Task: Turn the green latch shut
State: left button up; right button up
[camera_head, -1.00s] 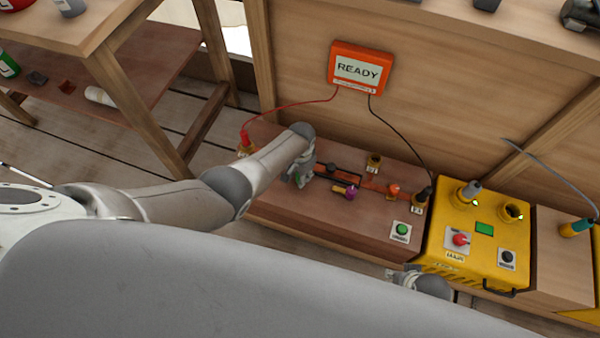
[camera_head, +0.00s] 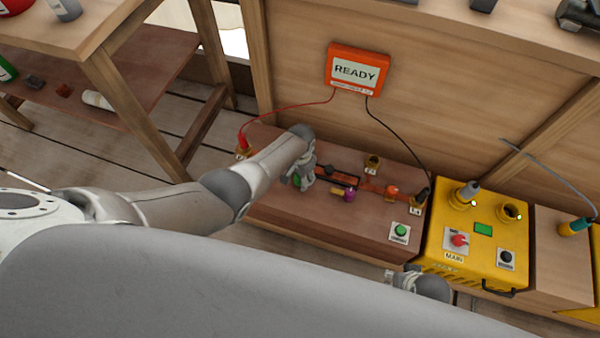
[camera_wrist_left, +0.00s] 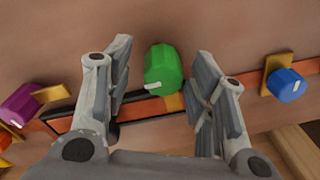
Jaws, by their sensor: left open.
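The green latch (camera_wrist_left: 163,70) is a faceted knob with a pale pointer mark, and shows between the fingers of my left gripper (camera_wrist_left: 162,66) in the left wrist view. The fingers are open, one on each side of it, with visible gaps. In the head view my left gripper (camera_head: 302,178) is over the left part of the brown board, and only a sliver of green (camera_head: 296,181) shows beside it. A purple knob (camera_wrist_left: 20,103) and a blue knob (camera_wrist_left: 286,84) flank the latch. Part of my right arm's end (camera_head: 405,279) shows in the head view; its fingers cannot be made out.
An orange READY sign (camera_head: 356,70) hangs on the wooden wall, with red and black cables running down. A yellow box (camera_head: 470,262) with a red switch stands right of the board (camera_head: 330,222). A green button (camera_head: 400,230) sits near the board's front right corner.

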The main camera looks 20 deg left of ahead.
pick_arm(q)
jog(key=shift+r, duration=0.1)
notch_tip(320, 180, up, 12)
jog(key=shift+d, duration=0.15)
dwell(0.6)
dwell(0.4)
